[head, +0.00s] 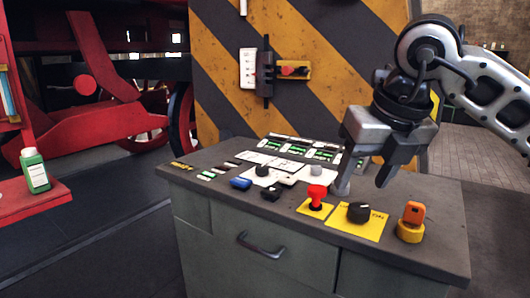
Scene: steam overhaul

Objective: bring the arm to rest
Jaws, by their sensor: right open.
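My right gripper (364,187) comes in from the upper right and hangs over the right part of a grey control desk (440,215). Its two fingers point down and stand apart, with nothing visible between them. Below it on the desk are a red push button (316,196) on a yellow plate, a black rotary knob (359,211) on a yellow plate and an orange key-like switch (412,215) on a yellow base. I cannot tell whether the fingertips touch the desk top. My left gripper is not in view.
A yellow-and-black striped panel (330,70) with a switch box (264,72) stands behind the desk. A green bottle (35,170) stands on a red ledge (40,200) at the left. Red locomotive parts (105,110) fill the back left. Floor shows at the far right.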

